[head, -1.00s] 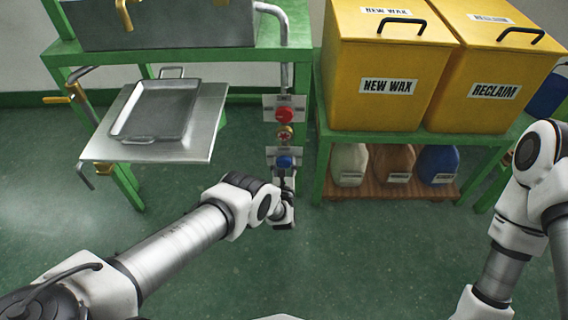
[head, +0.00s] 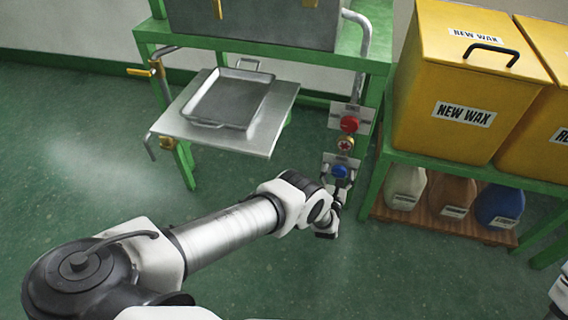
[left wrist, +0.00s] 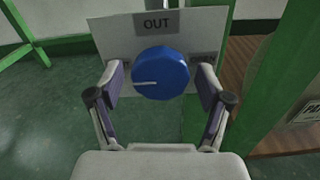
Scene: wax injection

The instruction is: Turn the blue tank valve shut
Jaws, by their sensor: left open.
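The blue tank valve is a round blue knob (head: 340,171) on a pale plate at the green frame's right leg. In the left wrist view the blue knob (left wrist: 161,73) shows a white mark pointing left, and the plate (left wrist: 112,36) reads "OUT" above it. My left gripper (head: 335,184) is open at the knob. In the left wrist view its fingers stand to the left and right of the knob, with gaps visible. My right gripper is out of view.
A metal tray (head: 230,98) lies on a shelf to the left. A yellow NEW WAX bin (head: 450,80) and several jugs stand right. The floor in front is clear.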

